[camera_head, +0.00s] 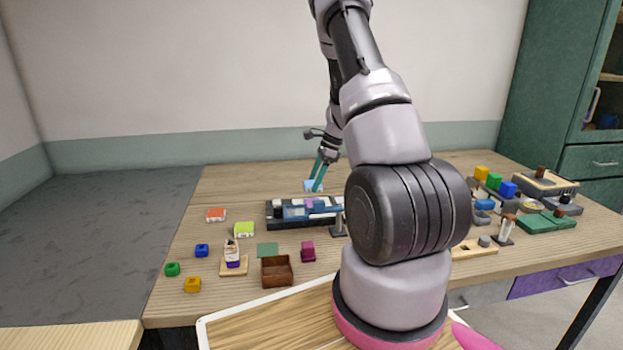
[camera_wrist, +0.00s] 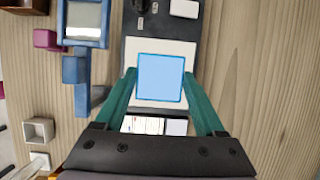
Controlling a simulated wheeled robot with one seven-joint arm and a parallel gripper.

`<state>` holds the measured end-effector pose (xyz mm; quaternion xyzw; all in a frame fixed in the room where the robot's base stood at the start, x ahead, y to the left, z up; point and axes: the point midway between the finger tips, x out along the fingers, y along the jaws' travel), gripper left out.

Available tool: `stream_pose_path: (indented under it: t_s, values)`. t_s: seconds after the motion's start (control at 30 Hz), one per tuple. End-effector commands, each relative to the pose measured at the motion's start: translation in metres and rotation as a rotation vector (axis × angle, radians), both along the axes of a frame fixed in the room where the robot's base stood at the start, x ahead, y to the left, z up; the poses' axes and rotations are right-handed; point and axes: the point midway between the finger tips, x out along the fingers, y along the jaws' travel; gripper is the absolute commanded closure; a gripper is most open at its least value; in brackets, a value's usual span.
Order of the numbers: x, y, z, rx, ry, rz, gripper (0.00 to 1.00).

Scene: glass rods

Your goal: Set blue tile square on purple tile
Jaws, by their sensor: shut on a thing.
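The light blue tile (camera_wrist: 160,77) is held between the two teal fingers of my gripper (camera_wrist: 160,80) in the wrist view. It looks flat and nearly square to the jaws. In the head view the blue tile (camera_head: 309,186) hangs from my gripper (camera_head: 315,184) above the back of the dark tray (camera_head: 275,212). A small purple patch (camera_head: 309,203) on that tray, below the gripper, may be the purple tile. In the wrist view the purple tile cannot be seen; the blue tile covers the middle of a white pad (camera_wrist: 160,47).
A blue stand with a grey panel (camera_wrist: 87,18) is close left of the gripper. Orange (camera_head: 216,214) and lime (camera_head: 244,229) tiles lie left on the table. A brown box (camera_head: 277,271) and magenta block (camera_head: 308,251) are in front. Bare table lies right in the wrist view.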

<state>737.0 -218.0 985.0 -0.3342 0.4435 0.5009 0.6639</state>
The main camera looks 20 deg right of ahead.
Motion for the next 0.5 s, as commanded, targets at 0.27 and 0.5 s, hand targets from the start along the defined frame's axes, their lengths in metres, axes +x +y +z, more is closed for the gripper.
stream_pose_path:
  t_s: [0.27, 0.5]
  values:
    - [0.000, -0.001, -0.025, -0.001, 0.001, -0.003, 0.93]
    - [0.000, 0.000, -0.041, 0.000, -0.001, -0.001, 0.93]
